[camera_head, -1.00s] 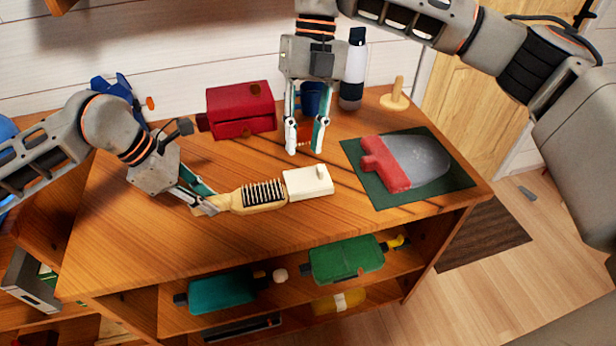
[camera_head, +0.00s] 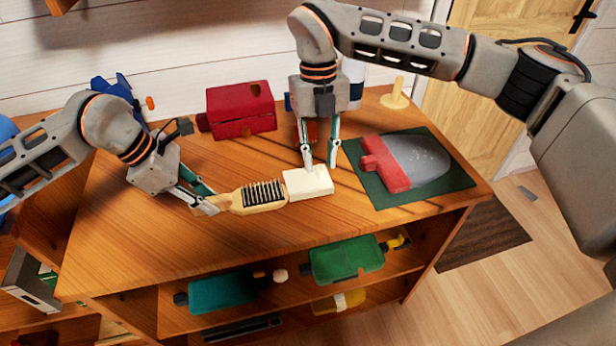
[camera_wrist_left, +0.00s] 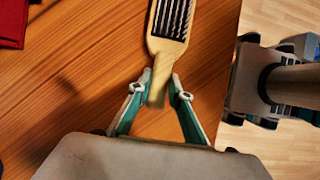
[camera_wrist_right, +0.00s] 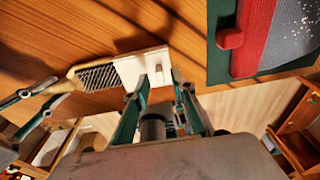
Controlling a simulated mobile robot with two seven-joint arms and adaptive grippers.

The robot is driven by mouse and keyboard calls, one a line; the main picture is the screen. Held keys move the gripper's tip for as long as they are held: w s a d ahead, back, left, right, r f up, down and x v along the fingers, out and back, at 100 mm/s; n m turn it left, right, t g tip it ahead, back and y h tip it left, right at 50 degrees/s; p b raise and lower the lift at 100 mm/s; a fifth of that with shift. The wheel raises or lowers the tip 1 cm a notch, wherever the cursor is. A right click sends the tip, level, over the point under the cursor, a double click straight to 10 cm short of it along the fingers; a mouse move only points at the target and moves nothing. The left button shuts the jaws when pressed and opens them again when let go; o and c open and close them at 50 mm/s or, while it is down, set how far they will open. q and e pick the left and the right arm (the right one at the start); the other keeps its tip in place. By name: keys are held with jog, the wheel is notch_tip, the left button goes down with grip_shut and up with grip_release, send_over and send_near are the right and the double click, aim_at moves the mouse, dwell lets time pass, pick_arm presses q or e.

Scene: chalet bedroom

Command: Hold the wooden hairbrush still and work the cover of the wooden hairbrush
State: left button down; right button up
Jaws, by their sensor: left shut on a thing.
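The wooden hairbrush (camera_head: 241,200) lies on the wooden cabinet top, its dark bristles facing up. Its white cover (camera_head: 308,186) sits at the head end on the right, with many bristles left bare. My left gripper (camera_head: 206,204) is shut on the handle end of the hairbrush; the handle also shows between its fingers in the left wrist view (camera_wrist_left: 158,82). My right gripper (camera_head: 319,165) points down, open, at the cover's back edge. In the right wrist view, the cover (camera_wrist_right: 128,70) has a small raised knob near the right finger; I cannot tell whether they touch.
A red box (camera_head: 240,110) stands behind. A red and grey piece (camera_head: 415,160) lies on a dark green mat (camera_head: 445,186) to the right. A wooden peg stand (camera_head: 396,98) is at the back right. Bottles lie on the shelf below. The front cabinet top is clear.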

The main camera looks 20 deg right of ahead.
aim_at(277, 187)
jog(key=shift+s+f, duration=0.15)
jog(key=shift+f, duration=0.9)
grip_shut()
jog(key=shift+a, duration=4.65)
jog(key=shift+c, duration=1.6)
grip_release()
jog(key=shift+a, duration=0.15)
jog(key=o, duration=0.3)
jog(key=shift+o, duration=0.2)
jog(key=shift+r, duration=0.15)
